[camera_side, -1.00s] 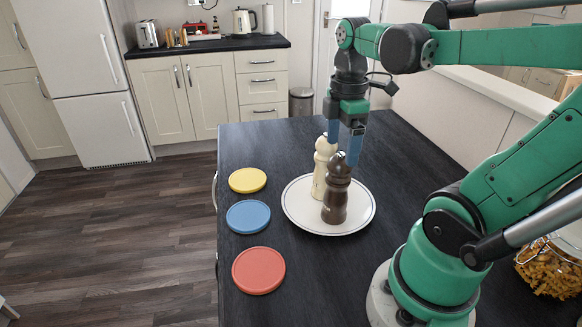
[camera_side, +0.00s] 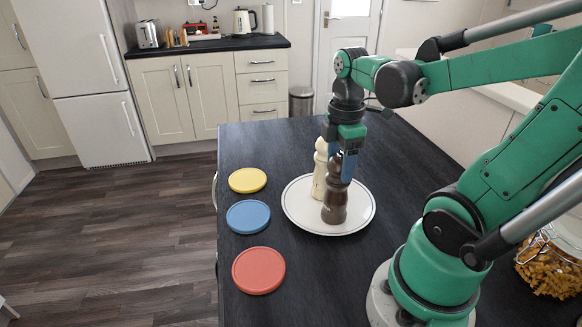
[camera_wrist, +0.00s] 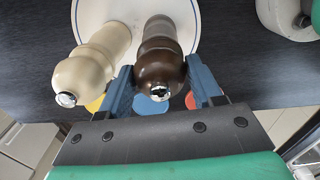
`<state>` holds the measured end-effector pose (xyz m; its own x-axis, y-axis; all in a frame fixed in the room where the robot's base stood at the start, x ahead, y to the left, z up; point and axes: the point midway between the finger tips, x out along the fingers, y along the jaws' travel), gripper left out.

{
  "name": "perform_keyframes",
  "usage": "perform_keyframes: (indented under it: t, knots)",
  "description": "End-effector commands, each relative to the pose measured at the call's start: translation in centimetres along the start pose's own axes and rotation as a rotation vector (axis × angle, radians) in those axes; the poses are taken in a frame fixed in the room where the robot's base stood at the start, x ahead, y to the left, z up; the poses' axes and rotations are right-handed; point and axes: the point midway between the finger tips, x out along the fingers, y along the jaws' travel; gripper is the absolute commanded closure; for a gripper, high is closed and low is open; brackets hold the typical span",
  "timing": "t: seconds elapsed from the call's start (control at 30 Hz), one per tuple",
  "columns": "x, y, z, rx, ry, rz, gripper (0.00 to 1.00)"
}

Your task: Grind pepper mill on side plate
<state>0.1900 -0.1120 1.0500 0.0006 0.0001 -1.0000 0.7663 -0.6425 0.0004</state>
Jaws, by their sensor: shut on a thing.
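A dark brown mill (camera_side: 335,205) stands upright on a white side plate (camera_side: 300,215) with a thin dark ring near its rim. A cream mill (camera_side: 320,168) stands close beside it on the same plate, behind it in the side view. My gripper (camera_side: 347,172) is shut on the head of the brown mill from above. In the wrist view the blue fingers (camera_wrist: 158,82) sit on both sides of the brown mill's head (camera_wrist: 160,78). The cream mill (camera_wrist: 85,75) stands just outside the left finger there. The gripper hides part of the brown mill's top in the side view.
Yellow (camera_side: 248,180), blue (camera_side: 248,216) and red (camera_side: 258,270) round coasters lie in a row along the left edge of the dark worktop (camera_side: 300,285). A glass jar of pasta (camera_side: 550,270) stands at the right. The worktop behind the plate is clear.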

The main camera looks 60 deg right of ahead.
Motion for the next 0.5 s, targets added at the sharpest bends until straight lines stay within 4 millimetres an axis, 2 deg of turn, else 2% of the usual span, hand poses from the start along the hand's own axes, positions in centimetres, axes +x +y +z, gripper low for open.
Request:
perform_keyframes:
  t: [0.23,0.5]
  knots:
    - [0.02,0.0,0.0,0.052,0.0,0.0,0.88]
    - [0.03,0.0,0.0,0.544,0.0,0.001,0.88]
